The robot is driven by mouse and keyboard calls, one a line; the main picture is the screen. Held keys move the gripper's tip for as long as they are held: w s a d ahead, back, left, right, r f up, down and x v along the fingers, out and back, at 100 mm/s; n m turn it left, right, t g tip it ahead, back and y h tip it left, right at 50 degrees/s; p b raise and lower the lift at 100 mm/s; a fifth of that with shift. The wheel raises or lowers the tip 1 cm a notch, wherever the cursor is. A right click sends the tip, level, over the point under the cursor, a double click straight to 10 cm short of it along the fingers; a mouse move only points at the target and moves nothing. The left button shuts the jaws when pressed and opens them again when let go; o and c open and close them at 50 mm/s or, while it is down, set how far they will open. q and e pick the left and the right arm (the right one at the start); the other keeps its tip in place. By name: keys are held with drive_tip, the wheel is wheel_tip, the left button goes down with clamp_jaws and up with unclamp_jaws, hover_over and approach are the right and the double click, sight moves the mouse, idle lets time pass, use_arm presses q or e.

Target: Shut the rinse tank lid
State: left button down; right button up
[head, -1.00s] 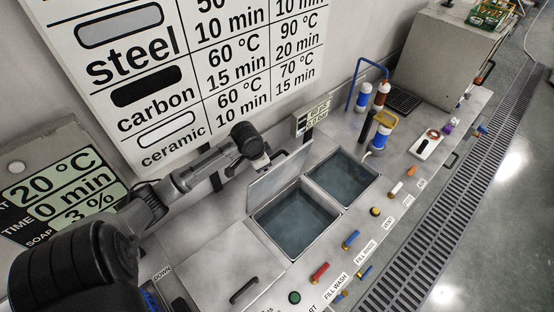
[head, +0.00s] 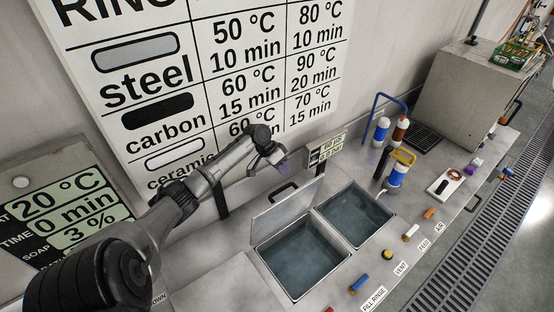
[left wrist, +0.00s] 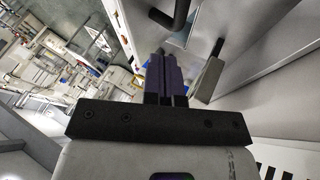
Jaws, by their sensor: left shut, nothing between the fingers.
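The rinse tank lid (head: 286,211) is a grey panel standing raised at the back edge of the left open basin (head: 300,259). A dark handle (head: 284,188) shows at its top, on the far side. My left gripper (head: 283,165) is above and behind the lid, apart from it in the head view. In the left wrist view its purple fingers (left wrist: 166,75) are shut together with nothing between them. A dark curved bar (left wrist: 180,14) shows beyond the fingertips; I cannot tell for sure that it is the lid handle. My right gripper is out of view.
A second open basin (head: 355,216) adjoins on the right. A small display (head: 326,149) stands behind the basins, near my gripper. Bottles (head: 397,176), a blue pipe and a grey cabinet (head: 462,88) stand further right. Coloured valve handles line the front edge.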

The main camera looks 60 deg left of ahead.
use_arm(q)
drive_tip(key=x, duration=0.2)
drive_tip(key=shift+w+d+f+p, duration=0.2)
drive_tip(key=shift+d+p, duration=0.1)
drive_tip(key=shift+w+d+f+p, duration=0.2)
drive_tip(key=shift+d+p, duration=0.15)
drive_tip(key=shift+d, duration=0.5)
drive_tip(key=shift+w+d+f+p, duration=0.1)
drive_tip(key=shift+d+f+p, duration=0.15)
drive_tip(key=shift+d, duration=0.65)
